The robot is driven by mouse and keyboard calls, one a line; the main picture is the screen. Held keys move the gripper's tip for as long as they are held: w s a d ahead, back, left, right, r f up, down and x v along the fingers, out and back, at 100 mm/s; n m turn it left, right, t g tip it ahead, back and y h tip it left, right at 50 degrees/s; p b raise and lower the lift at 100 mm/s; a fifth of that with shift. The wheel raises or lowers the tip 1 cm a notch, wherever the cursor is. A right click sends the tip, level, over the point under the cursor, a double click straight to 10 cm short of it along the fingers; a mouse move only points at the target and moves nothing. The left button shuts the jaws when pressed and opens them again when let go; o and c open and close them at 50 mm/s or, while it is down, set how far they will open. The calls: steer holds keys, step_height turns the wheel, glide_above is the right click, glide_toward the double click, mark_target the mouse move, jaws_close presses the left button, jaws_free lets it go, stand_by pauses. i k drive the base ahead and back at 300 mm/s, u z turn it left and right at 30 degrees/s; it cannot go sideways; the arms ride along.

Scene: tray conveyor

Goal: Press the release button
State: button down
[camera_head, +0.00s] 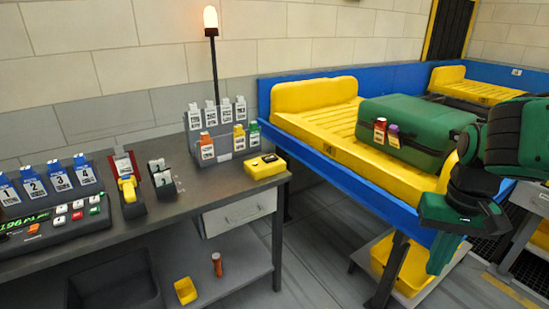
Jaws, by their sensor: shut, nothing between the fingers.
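A yellow box (265,167) with dark parts on top sits at the right end of the grey desk. A control panel (62,217) with green lit text and several white, red and green buttons is at the desk's left. I cannot tell from labels which of these carries the release button. My gripper (441,254) is at the right, pointing down, in front of the blue conveyor edge. It is shut and empty, well away from the desk.
A green suitcase (415,132) with two tags lies on a yellow tray (318,95) on the blue conveyor (345,180). A lamp pole (214,80), a tag rack (222,143) and a yellow lever (129,189) stand on the desk. Open floor separates desk and conveyor.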

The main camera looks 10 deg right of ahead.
mark_target(270, 158)
steer(key=i, duration=0.9)
steer(key=u, duration=0.05)
